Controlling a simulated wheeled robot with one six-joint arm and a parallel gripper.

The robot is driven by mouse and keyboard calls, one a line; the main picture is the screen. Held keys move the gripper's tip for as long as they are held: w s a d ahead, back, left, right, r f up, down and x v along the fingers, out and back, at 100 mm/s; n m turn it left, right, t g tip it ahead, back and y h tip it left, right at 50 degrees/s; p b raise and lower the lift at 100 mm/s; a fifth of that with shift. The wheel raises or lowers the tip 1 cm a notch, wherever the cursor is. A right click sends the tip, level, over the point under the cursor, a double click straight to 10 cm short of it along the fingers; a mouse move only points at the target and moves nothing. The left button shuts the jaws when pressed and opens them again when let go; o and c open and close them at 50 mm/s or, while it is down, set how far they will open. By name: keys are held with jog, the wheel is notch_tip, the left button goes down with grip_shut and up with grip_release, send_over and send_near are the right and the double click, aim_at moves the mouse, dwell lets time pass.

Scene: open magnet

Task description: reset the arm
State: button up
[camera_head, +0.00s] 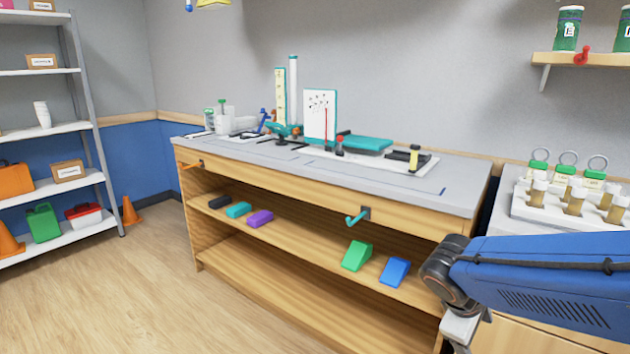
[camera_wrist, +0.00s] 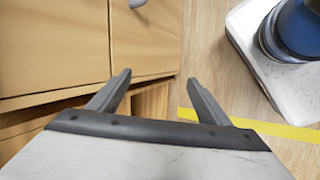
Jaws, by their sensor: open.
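My gripper (camera_wrist: 158,95) shows in the wrist view with its two dark fingers spread apart and nothing between them. It points down past wooden drawer fronts (camera_wrist: 60,45) on the left toward the wood floor (camera_wrist: 225,90). In the head view my blue arm reaches in from the right edge, in front of the right end of the workbench (camera_head: 330,175). The gripper's fingers are not visible in the head view; the lower wrist is cut off by the bottom edge.
The bench top holds a white panel (camera_head: 320,112) and a teal pad (camera_head: 365,142). Green (camera_head: 356,255) and blue (camera_head: 395,271) wedges lie on its shelf near my arm. A rack of vials (camera_head: 572,203) stands at right. Open floor (camera_head: 130,290) lies at left.

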jog(key=s+a+r+m+t+y, duration=0.1)
jog(key=s+a+r+m+y, duration=0.1)
jog(key=s+m, duration=0.2)
jog(key=s+a+r+m+t+y, duration=0.1)
jog(key=s+a+r+m+y, duration=0.1)
jog(key=s, duration=0.4)
jog(key=a+m+y, duration=0.1)
jog(key=m, duration=0.1)
jog(key=shift+r+m+y, duration=0.3)
